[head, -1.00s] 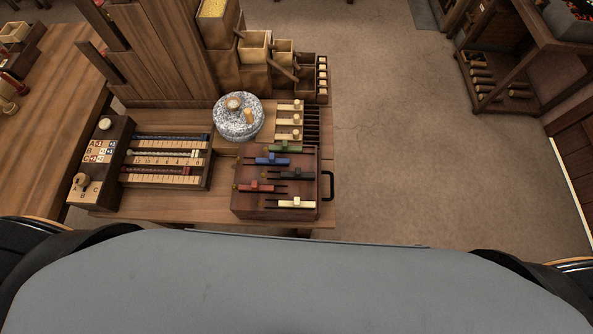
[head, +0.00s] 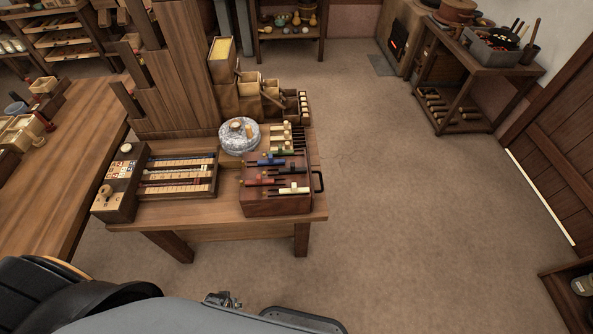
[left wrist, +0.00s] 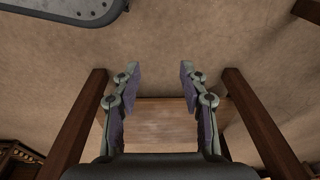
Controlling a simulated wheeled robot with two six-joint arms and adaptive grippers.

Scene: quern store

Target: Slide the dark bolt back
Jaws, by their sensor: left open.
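The dark bolt (head: 289,170) is a small black slider on the top of a reddish-brown wooden box (head: 278,206). It lies among green (head: 281,153), blue (head: 270,161), red (head: 262,182) and white (head: 293,190) bolts. The box sits at the right end of a wooden table (head: 225,214) and has a black handle (head: 320,182) on its right side. My left gripper (left wrist: 160,76) is open and empty in the left wrist view, with floor and wooden legs beyond it. It is away from the bolt, which that view does not show. My right gripper is not seen.
A speckled round stone (head: 239,140) stands behind the box. A bead frame (head: 178,176) and a tile box (head: 120,183) are to its left. Another table (head: 60,150) fills the left side. Open floor (head: 400,220) lies to the right and in front.

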